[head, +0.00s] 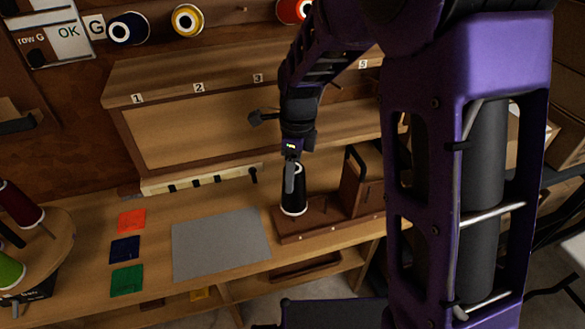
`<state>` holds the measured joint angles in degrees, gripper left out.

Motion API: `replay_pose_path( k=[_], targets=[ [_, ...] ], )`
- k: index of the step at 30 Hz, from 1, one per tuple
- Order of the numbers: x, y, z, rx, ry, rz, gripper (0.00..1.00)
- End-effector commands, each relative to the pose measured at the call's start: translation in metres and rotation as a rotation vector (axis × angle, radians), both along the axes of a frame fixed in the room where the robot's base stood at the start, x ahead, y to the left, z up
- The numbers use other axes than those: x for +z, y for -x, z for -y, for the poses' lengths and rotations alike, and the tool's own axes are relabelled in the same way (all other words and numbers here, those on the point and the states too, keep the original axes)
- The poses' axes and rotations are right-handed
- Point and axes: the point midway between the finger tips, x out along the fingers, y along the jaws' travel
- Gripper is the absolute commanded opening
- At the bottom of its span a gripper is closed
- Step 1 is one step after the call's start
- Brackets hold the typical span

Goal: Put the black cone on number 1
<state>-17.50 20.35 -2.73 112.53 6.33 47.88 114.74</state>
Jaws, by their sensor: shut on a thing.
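The black cone (293,200) is a dark thread spool with a pale band at its base. It stands upright at the left end of a brown wooden block on the bench. My gripper (293,168) points down from above and is shut on the upper part of the black cone. The cone's top is partly hidden by the fingers. Number 1 (137,98) is a small white label at the left end of the wooden shelf edge behind the bench. Labels 2 (198,88) and 3 (257,78) follow to the right.
A grey mat (221,244) and red, blue and green squares lie left of the block. A wooden box with a dark handle (361,183) stands on the block's right. Coloured spools hang above the shelf. A round stand (50,245) holds spools at far left.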

Motion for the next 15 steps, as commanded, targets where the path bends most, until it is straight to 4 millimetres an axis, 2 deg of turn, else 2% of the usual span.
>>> replay_pose_path(
  k=[1, 6, 15],
  targets=[
    [-0.011, 0.0, 0.0, 0.0, 0.0, 0.0, 0.0],
    [-0.028, 0.0, 0.0, 0.001, 0.0, -0.001, 0.0],
    [-0.049, 0.0, 0.0, 0.001, 0.0, 0.0, 0.0]
  ],
)
